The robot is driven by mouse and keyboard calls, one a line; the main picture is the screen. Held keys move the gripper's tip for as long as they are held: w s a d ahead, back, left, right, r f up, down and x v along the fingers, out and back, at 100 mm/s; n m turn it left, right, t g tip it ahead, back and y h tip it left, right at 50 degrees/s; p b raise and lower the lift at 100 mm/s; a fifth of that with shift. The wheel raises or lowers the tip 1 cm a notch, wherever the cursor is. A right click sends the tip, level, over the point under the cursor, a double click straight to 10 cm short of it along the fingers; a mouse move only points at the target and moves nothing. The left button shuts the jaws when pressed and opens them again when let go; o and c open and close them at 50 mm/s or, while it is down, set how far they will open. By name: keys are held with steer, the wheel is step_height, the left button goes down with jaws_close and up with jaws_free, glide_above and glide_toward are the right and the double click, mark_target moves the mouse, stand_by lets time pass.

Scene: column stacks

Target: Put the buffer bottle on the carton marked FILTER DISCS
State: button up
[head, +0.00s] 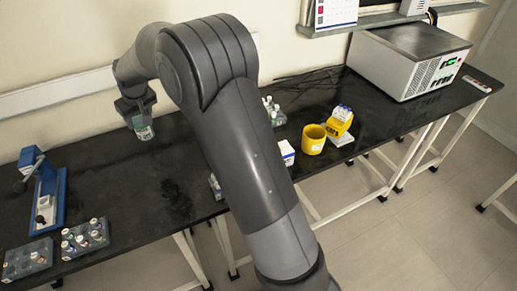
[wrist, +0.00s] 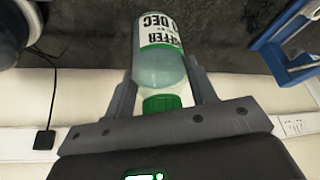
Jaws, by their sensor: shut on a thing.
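The buffer bottle (wrist: 160,65) is clear with a green cap and a white and green label reading "...FFER" and "DEC", upside down in the wrist view. My gripper (wrist: 164,82) is shut on it, one finger on each side, with the cap toward the palm. In the head view the bottle (head: 144,131) hangs from my gripper (head: 138,113) above the left part of the black bench. I cannot read FILTER DISCS anywhere. A small white and blue carton (head: 287,153) stands at the bench's front edge, partly behind my arm.
Yellow containers (head: 313,140) (head: 341,121) stand right of my arm, near small bottles (head: 270,108). Bottle racks (head: 86,238) (head: 27,260) and a blue stand (head: 46,195) are at left. A large grey machine (head: 408,60) stands far right. My arm hides the bench's middle.

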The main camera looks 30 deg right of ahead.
steer(key=s+d+r+m+h, duration=0.1)
steer(key=s+d+m, duration=0.15)
steer(key=d, duration=0.65)
steer(key=s+d+r+m, duration=0.1)
steer(key=s+d+r, duration=0.15)
steer(key=d, duration=0.65)
steer(key=s+d+m+h, duration=0.1)
steer(key=s+d, duration=0.2)
steer(key=d, duration=0.6)
steer(key=s+d+r+m+h, duration=0.2)
steer(key=s+d+m, duration=0.4)
steer(key=s+d, duration=1.35)
steer(key=shift+w+a+f, duration=1.25)
steer(key=shift+w+f, duration=0.1)
steer(key=shift+f, duration=0.55)
steer(key=shift+w+a+f, duration=1.3)
steer(key=shift+w+f, duration=0.05)
steer(key=shift+f, duration=0.6)
steer(key=shift+w+a+f, duration=1.25)
steer(key=shift+w+f, duration=0.1)
steer(key=shift+f, duration=0.55)
steer(key=shift+f, duration=0.15)
